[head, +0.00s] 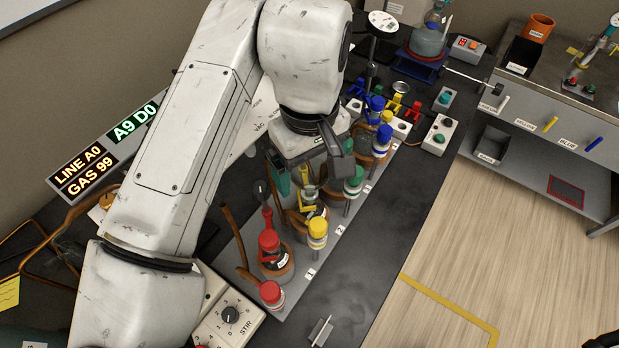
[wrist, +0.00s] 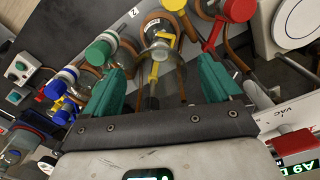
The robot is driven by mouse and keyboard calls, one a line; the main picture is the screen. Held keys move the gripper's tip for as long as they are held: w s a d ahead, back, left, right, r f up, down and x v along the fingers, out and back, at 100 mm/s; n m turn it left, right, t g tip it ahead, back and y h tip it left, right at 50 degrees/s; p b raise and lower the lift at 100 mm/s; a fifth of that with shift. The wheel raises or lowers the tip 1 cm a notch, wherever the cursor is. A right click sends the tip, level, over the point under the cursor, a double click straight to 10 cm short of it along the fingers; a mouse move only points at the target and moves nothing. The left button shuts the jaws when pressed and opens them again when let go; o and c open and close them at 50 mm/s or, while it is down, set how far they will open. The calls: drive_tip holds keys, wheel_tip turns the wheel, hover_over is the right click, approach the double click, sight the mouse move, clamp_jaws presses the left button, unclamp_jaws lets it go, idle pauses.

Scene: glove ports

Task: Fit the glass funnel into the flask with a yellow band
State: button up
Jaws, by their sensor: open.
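My gripper (wrist: 162,68) is open, with its two green fingers on either side of a clear glass piece (wrist: 168,82). I cannot tell for certain that this is the glass funnel. A yellow clamp or tap (wrist: 153,73) shows against the glass, between the fingers. In the head view my gripper (head: 306,186) is above the middle of the bench row, partly hidden by my wrist. A yellow-capped valve (head: 317,233) stands in front of it. A glass vessel (wrist: 158,30) in a copper-coloured ring lies beyond the fingertips; a yellow band on it is not clear.
A red-capped valve (head: 269,241) stands nearer, with a green-capped valve (head: 353,180) and blue-capped valve (head: 384,134) farther along. The stirrer control box (head: 228,317) is at the near end. The dark bench top (head: 375,240) right of the row is mostly clear.

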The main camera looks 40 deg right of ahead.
sight(310, 185)
wheel_tip(310, 185, up, 8)
idle(0.8)
